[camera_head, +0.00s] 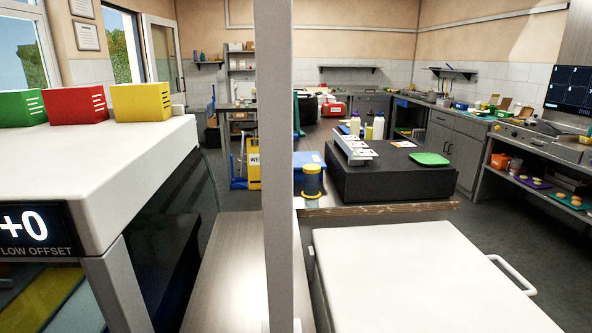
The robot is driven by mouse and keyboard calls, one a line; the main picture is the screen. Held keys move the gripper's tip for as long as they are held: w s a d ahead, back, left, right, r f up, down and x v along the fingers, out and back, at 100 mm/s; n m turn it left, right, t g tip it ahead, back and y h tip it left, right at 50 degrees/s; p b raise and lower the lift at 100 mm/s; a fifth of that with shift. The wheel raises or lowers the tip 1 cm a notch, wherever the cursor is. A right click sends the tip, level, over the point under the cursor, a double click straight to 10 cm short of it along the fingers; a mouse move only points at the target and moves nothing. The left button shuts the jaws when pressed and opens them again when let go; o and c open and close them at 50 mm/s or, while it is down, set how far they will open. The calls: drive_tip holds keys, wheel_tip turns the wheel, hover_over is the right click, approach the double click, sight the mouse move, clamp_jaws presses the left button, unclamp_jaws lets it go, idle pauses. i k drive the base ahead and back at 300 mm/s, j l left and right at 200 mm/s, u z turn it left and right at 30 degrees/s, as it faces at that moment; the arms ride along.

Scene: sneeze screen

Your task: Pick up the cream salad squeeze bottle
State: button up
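Several small bottles stand in a group behind a black box-shaped unit, right of the picture's centre. One pale bottle (355,123) is at the left of the group, and another pale, cream-looking bottle (378,128) is at the right. They are small and far off, and their lower parts are hidden. I cannot tell which one is the cream salad squeeze bottle. My gripper is not in view, so its state and its place relative to the bottles do not show.
The black unit (390,185) carries a metal rack (352,150) and a green tray (430,159). A grey vertical post (276,170) crosses the view. A white-topped unit (420,285) with a handle fills the lower right. Green, red and yellow boxes (140,102) stand at left.

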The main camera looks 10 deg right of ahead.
sight(355, 122)
drive_tip(key=i+l+z, duration=0.1)
drive_tip(key=l+z, duration=0.35)
drive_tip(key=i+l+z, duration=0.15)
drive_tip(key=l+z, duration=0.25)
drive_tip(key=i+l+z, duration=0.2)
drive_tip(key=l+z, duration=0.25)
drive_tip(key=i+l+z, duration=0.15)
drive_tip(key=z, duration=0.25)
drive_tip(key=i+l+z, duration=0.3)
drive_tip(key=i, duration=0.2)
drive_tip(key=i+l+z, duration=0.25)
drive_tip(key=i, duration=0.25)
drive_tip(key=i+j+u, duration=0.15)
drive_tip(key=i+u, duration=0.65)
drive_tip(key=i, duration=0.2)
drive_tip(key=i+l+u, duration=0.2)
drive_tip(key=i+u, duration=0.2)
drive_tip(key=i+j+u, duration=0.2)
drive_tip(key=i+u, duration=0.25)
drive_tip(key=i, duration=0.55)
drive_tip(key=i+l+u, duration=0.15)
drive_tip(key=i+u, duration=0.3)
drive_tip(key=i, duration=0.55)
